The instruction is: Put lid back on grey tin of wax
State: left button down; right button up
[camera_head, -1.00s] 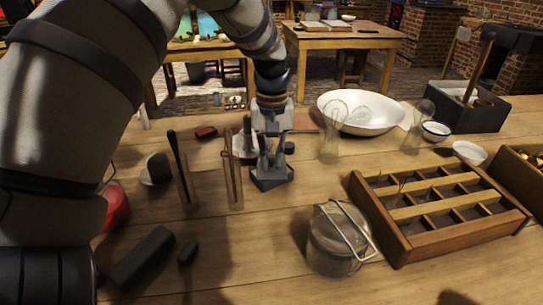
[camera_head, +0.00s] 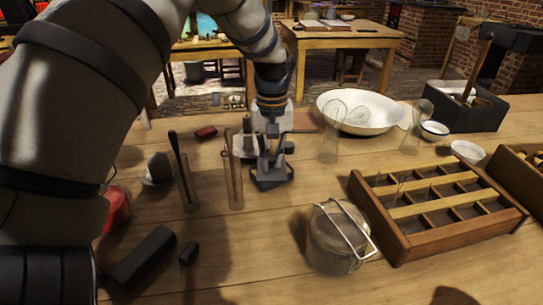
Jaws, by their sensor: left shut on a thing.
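My left gripper (camera_head: 271,162) points down at the middle of the table. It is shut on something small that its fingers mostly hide. A dark grey flat-sided piece (camera_head: 272,179) shows right below the fingertips; I cannot tell if it is the held thing. A round grey piece with a pale edge (camera_head: 158,168) stands tilted at the left and may be the tin or its lid. I cannot tell for certain which thing is the tin of wax. My right gripper is not in view.
Two slim upright glass tubes (camera_head: 233,180) stand just left of my gripper. A compartmented wooden tray (camera_head: 400,250) and a white bowl (camera_head: 365,122) lie to the right. A black block (camera_head: 143,257) lies front left.

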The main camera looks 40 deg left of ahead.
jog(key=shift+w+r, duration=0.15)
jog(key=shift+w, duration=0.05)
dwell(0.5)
pick_arm(q)
jog(key=c, duration=1.1)
grip_release()
jog(key=shift+o, duration=0.2)
jog(key=shift+r+p, duration=0.65)
jog(key=shift+r, duration=2.9)
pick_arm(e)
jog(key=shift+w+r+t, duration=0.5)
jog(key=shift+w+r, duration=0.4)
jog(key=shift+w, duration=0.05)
